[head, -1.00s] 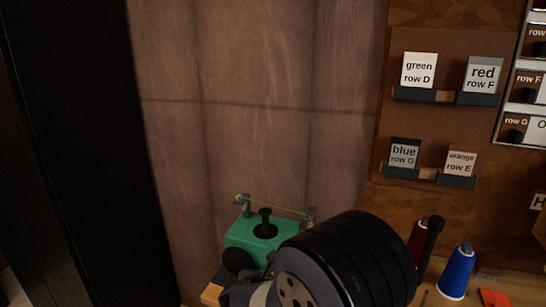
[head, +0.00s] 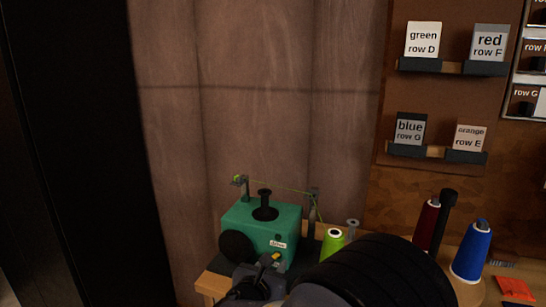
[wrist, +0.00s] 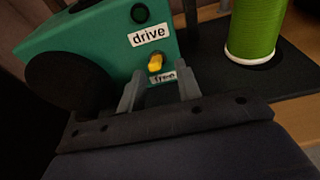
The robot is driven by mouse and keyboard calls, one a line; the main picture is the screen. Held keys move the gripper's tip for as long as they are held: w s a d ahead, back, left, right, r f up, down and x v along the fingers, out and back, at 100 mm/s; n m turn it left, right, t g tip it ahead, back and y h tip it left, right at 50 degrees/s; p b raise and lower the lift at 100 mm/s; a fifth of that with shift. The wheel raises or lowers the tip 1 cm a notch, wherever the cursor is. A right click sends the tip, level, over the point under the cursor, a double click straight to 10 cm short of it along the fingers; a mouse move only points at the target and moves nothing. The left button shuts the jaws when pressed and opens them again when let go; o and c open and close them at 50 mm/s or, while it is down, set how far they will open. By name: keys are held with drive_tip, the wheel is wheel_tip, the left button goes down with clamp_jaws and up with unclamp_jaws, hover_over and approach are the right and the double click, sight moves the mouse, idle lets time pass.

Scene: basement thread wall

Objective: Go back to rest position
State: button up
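My gripper (wrist: 160,88) is open and empty in the wrist view, its two grey fingers apart. The fingers are in front of a green winder machine (wrist: 85,45), close to its yellow lever (wrist: 155,62). The lever sits between a "drive" label (wrist: 149,35) and a partly hidden "free" label (wrist: 164,77). In the head view the green machine (head: 240,220) stands at the lower middle, and my dark arm covers the bench in front of it.
A green thread spool (wrist: 253,30) stands right of the machine. Red (head: 427,223) and blue (head: 471,251) spools stand farther right, near a black post (head: 444,215). Row cards hang on the wall board (head: 400,190). A dark panel (head: 85,150) fills the left.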

drive_tip(key=shift+f+t+b, duration=0.4)
drive_tip(key=shift+b, duration=0.4)
drive_tip(key=shift+f+t+h+b, duration=0.25)
drive_tip(key=shift+t+b, duration=0.25)
drive_tip(key=shift+b, duration=0.75)
drive_tip(key=t+b, duration=0.1)
drive_tip(key=b, duration=0.1)
drive_tip(key=shift+h+b, duration=0.25)
drive_tip(key=shift+b, duration=0.05)
drive_tip(key=shift+s+a+r, duration=0.1)
drive_tip(key=shift+s+r, duration=0.1)
drive_tip(key=shift+s+a+p, duration=0.1)
drive_tip(key=shift+s+p, duration=0.2)
drive_tip(key=shift+s, duration=0.05)
